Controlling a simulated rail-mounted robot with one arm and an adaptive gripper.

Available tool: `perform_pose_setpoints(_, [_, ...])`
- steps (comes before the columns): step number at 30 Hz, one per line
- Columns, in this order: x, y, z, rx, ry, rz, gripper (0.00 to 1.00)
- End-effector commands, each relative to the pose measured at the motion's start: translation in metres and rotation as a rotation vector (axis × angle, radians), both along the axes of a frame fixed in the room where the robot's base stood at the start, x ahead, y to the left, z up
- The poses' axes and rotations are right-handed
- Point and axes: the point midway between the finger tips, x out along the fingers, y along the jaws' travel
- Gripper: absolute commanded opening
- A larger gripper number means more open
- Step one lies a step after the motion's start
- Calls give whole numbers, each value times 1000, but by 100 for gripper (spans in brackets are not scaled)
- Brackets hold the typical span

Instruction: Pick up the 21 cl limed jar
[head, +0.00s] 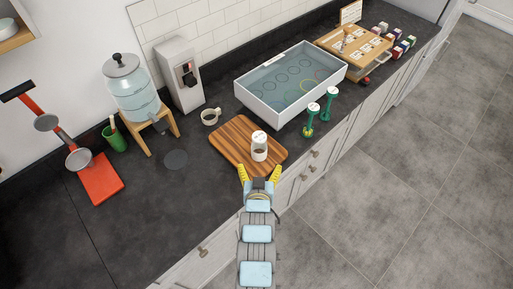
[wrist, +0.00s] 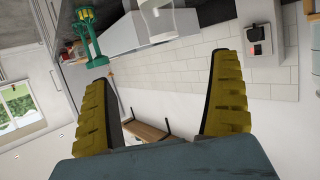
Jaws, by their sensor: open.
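A small clear, whitish jar (head: 259,153) with a white round tag above it stands upright near the front edge of a striped wooden board (head: 228,138). I take it for the limed jar; I cannot read its tag. In the wrist view a clear glass vessel (wrist: 158,20), likely the same jar, is cut off by the top edge. My gripper (head: 259,172) is open and empty, just on the near side of the jar. Its yellow fingers are spread wide in the wrist view (wrist: 164,72), with the vessel beyond them and not between them.
Two green-stemmed pieces (head: 310,122) with white tags stand right of the board. A white basin of water (head: 290,82) lies behind them. A cup (head: 210,116) stands behind the board, and a water dispenser (head: 133,90) is further left. The dark counter left of the board is mostly clear.

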Motion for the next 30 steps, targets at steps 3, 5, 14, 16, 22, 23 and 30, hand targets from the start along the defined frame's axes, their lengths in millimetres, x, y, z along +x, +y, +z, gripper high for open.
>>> perform_pose_setpoints(3, [-2,0,-6,1,30,-1,93])
perform_pose_setpoints(5, [-2,0,-8,1,39,-2,93])
perform_pose_setpoints(14, [23,-1,-18,1,43,-2,93])
perform_pose_setpoints(16, [30,-1,-21,1,44,-2,93])
perform_pose_setpoints(22, [49,-1,-28,1,41,-2,93])
perform_pose_setpoints(23, [52,-1,-30,1,43,-2,93])
perform_pose_setpoints(30, [74,-2,-38,1,39,-2,93])
